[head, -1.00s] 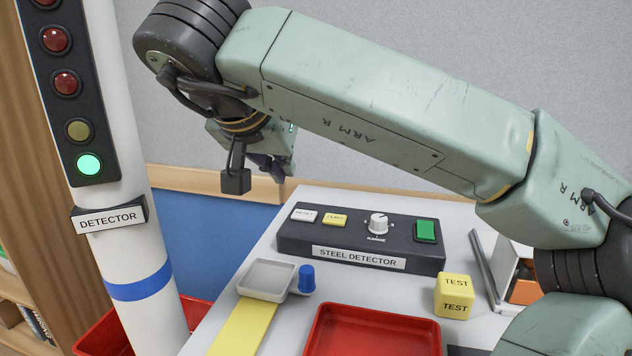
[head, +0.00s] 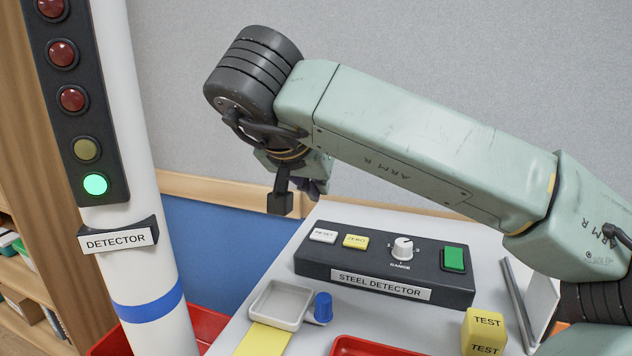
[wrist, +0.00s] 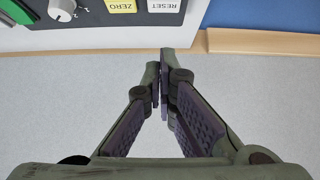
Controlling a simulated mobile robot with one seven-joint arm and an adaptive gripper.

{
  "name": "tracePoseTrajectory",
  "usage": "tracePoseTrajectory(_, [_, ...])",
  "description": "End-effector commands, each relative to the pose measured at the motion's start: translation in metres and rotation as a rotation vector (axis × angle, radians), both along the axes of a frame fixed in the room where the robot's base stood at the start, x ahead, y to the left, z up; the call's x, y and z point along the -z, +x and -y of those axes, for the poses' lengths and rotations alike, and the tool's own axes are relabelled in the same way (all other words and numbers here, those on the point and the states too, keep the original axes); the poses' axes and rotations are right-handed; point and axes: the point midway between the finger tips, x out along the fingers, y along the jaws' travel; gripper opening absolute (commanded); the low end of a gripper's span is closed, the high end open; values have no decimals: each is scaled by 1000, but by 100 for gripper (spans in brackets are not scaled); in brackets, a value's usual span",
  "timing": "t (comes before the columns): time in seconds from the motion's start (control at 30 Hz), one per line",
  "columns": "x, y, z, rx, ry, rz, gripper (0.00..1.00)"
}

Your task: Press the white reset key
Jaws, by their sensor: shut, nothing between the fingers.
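The white reset key (head: 323,235) is at the left end of the dark steel detector box (head: 385,286), beside the yellow zero key (head: 355,241). In the wrist view the reset key (wrist: 165,5) shows at the top edge, upside down, partly cut off by the frame. My gripper (wrist: 162,85) is shut and empty; its fingertips appear below the key in that view, apart from it. In the head view my gripper (head: 312,188) is mostly hidden behind my wrist, above and behind the box's left end.
The box also has a white range knob (head: 402,248) and a green button (head: 454,259). In front are a grey tray (head: 281,304), a blue peg (head: 323,307), a red tray (head: 385,346) and a yellow test cube (head: 484,332). The detector column (head: 158,250) with a lit green lamp stands left.

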Motion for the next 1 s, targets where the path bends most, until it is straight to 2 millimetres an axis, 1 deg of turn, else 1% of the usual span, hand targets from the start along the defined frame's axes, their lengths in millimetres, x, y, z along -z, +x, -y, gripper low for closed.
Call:
tracePoseTrajectory(0.1, [19, 18, 5, -2, 4, -4, 0])
tracePoseTrajectory(0.3, [48, 44, 14, -4, 1, -4, 0])
tracePoseTrajectory(0.4, [64, 42, 13, -6, 1, -2, 0])
tracePoseTrajectory(0.5, [75, 42, 13, -4, 1, -1, 0])
tracePoseTrajectory(0.7, [84, 42, 13, -2, 1, 0, 0])
tracePoseTrajectory(1.0, [85, 42, 13, -1, 0, 1, 0])
